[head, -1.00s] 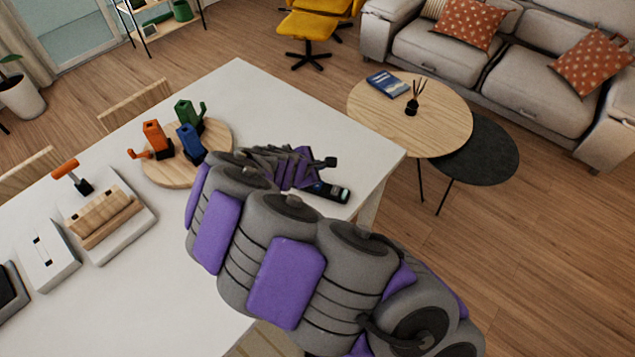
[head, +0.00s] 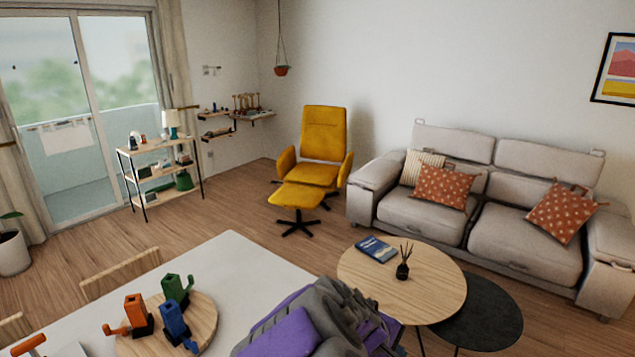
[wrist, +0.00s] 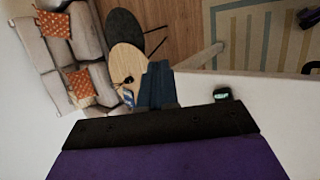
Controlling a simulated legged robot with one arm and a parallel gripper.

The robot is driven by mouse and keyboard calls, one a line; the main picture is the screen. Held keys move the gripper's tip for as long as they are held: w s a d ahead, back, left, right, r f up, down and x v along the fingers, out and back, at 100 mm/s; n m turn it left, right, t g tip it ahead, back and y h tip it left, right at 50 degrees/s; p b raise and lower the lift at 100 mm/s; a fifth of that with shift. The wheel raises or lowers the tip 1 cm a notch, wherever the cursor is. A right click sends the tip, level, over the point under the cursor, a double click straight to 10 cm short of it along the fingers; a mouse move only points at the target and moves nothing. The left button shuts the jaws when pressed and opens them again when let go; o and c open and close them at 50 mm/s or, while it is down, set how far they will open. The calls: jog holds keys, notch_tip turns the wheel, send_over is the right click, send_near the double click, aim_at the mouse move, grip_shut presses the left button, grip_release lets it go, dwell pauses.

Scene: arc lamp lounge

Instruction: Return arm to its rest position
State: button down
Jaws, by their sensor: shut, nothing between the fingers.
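My arm (head: 310,322), grey with purple pads, shows at the bottom of the head view, over the right part of the white table (head: 235,262). My gripper is not clearly visible in the head view. A small dark device with a lit screen (wrist: 222,95) lies on the white table, right of the fingers.
A round wooden board (head: 204,318) holds orange, blue and green objects, left of my arm. The wooden coffee table (head: 440,283) bears a blue book (head: 376,249) and a diffuser (head: 403,268). A dark side table (head: 490,315), sofa (head: 525,245) and yellow chair (head: 323,140) stand beyond.

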jog(key=s+d+r+m+g+y, duration=0.1)
jog(key=s+d+m+g, duration=0.15)
jog(key=s, duration=0.45)
jog(key=s+d+r+m+g+y, duration=0.1)
jog(key=s+r+m+y, duration=0.1)
jog(key=s+m, duration=0.35)
jog(key=s+a+g+y, duration=0.1)
jog(key=s+a+y, duration=0.1)
jog(key=s, duration=0.6)
jog(key=s+a+m+y+b, duration=0.1)
jog(key=s+a, duration=0.2)
jog(key=s, duration=0.5)
jog(key=shift+s+a+r+g+y, duration=0.2)
jog(key=shift+s+a+g+y, duration=0.1)
jog(key=shift+g+y, duration=0.1)
jog(key=shift+d+m, duration=0.2)
jog(key=shift+m, duration=0.1)
